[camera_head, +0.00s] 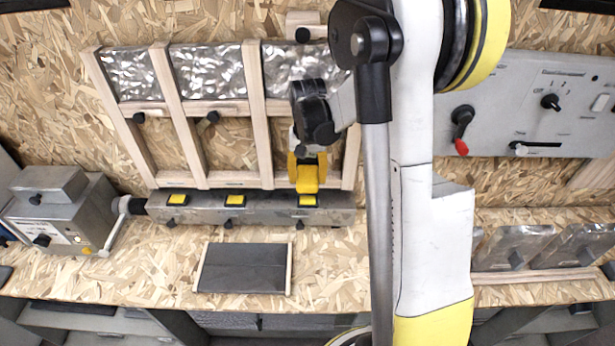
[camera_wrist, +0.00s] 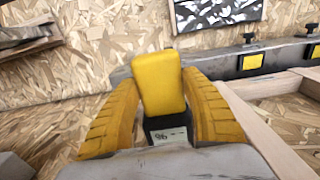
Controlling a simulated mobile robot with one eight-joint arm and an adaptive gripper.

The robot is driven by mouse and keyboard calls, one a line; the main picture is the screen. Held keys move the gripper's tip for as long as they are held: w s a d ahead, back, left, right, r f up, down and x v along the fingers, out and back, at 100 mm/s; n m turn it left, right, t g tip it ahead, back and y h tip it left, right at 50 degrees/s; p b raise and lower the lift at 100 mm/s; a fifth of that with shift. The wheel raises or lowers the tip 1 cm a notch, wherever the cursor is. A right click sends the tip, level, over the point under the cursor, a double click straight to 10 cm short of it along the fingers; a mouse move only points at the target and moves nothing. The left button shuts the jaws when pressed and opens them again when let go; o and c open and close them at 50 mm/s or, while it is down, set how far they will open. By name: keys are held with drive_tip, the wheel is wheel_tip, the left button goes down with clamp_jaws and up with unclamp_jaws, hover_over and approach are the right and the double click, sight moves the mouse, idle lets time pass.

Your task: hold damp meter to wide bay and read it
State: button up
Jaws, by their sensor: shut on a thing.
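My gripper (camera_head: 307,160) is shut on the yellow damp meter (camera_head: 307,181), in front of the lower part of the right-hand bay of the wooden frame (camera_head: 255,120). This bay looks the widest. In the wrist view the meter (camera_wrist: 158,85) sits between the yellow fingers of my gripper (camera_wrist: 163,105). Its dark lower part carries a small pale display (camera_wrist: 168,134) with a % sign; I cannot make out a clear reading. The foil panel (camera_head: 290,65) fills the upper part of the bay. I cannot tell whether the meter touches the wood.
A grey rail (camera_head: 270,210) with yellow pads and black knobs runs below the frame. A metal box (camera_head: 60,210) stands left, a dark panel (camera_head: 245,268) lies on the bench, and a control panel (camera_head: 530,100) is at right. My arm hides the middle right.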

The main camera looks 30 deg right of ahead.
drive_tip(key=s+a, duration=0.5)
drive_tip(key=s, duration=0.3)
drive_tip(key=shift+s+a+b, duration=0.15)
drive_tip(key=shift+a+b, duration=0.15)
